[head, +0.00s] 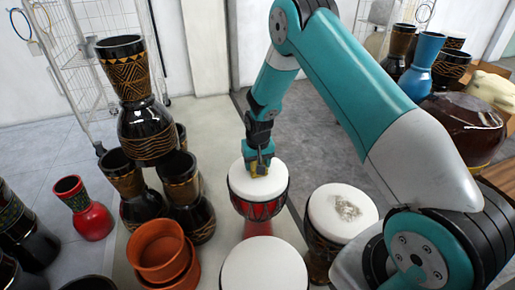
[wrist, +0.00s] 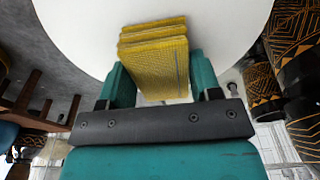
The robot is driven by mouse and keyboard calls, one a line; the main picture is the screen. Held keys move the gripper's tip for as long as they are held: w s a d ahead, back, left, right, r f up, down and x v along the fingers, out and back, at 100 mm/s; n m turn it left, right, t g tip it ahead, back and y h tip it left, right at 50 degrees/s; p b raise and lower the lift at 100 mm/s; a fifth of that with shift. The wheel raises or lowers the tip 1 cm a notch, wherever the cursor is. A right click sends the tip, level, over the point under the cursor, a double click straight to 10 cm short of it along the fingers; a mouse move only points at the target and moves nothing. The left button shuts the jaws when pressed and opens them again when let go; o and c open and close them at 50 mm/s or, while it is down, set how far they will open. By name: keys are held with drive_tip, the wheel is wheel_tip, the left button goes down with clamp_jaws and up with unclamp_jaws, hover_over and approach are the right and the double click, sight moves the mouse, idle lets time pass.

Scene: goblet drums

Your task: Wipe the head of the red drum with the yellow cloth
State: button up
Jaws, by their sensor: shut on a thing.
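The red drum (head: 246,205) stands upright in the middle of the head view, with a white head (head: 272,184). Its body is red with a dark pattern. My gripper (head: 259,169) is over this head, pointing down. It is shut on the folded yellow cloth (wrist: 155,62), which sits between the two teal fingers in the wrist view.
A drum with a grey smudge on its white head (head: 342,211) stands close on the right. Another white-headed drum (head: 264,268) is in front. Stacked dark carved drums (head: 150,135) and terracotta pots (head: 160,252) stand left. A small red drum (head: 88,212) is farther left.

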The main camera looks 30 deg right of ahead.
drive_tip(key=shift+s+a+p, duration=0.1)
drive_tip(key=shift+a+p, duration=0.2)
drive_tip(key=shift+a, duration=0.9)
wheel_tip(320, 180, up, 8)
drive_tip(key=p, duration=0.6)
drive_tip(key=shift+d, duration=0.1)
